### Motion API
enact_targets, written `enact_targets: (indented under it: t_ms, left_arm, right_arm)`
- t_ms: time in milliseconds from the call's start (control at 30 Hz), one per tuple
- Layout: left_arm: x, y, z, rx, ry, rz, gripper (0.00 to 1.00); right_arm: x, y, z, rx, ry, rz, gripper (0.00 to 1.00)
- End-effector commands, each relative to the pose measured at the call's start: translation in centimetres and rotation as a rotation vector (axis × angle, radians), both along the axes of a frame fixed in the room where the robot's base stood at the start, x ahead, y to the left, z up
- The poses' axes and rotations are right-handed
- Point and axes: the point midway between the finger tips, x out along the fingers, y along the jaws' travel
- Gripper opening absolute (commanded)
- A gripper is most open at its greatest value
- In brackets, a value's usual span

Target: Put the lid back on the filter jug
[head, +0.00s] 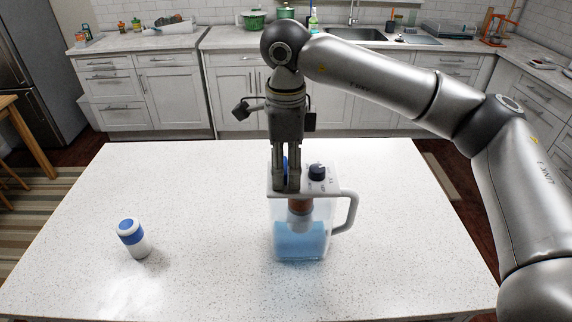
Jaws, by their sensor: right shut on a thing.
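The filter jug (290,248) stands upright on the white table, clear-walled, with blue water low inside, a brown and white filter in the middle and a white handle on its right. The pale lid (325,186), with a dark round knob, is level at the jug's top; I cannot tell whether it is fully seated. My right gripper (287,188) points straight down over the lid's left part and is shut on it. A blue part shows behind its fingers, mostly hidden. My left gripper is not in view.
Kitchen counters with a green pot (254,20) and a sink run along the back.

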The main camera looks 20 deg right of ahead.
Motion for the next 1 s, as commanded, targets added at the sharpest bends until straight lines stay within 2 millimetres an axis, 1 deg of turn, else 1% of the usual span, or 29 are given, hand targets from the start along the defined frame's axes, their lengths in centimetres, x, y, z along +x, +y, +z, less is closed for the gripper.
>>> enact_targets:
  t_ms: [367, 700, 1000]
  left_arm:
    - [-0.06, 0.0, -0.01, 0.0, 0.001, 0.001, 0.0]
    - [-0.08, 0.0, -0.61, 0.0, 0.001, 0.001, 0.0]
    - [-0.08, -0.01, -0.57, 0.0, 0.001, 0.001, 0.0]
  right_arm:
    - [0.01, 0.02, 0.02, 0.001, 0.0, 0.0, 0.13]
    - [0.02, 0.03, -0.39, 0.001, 0.0, 0.0, 0.13]
    - [0.02, 0.02, -0.34, 0.001, 0.0, 0.0, 0.13]
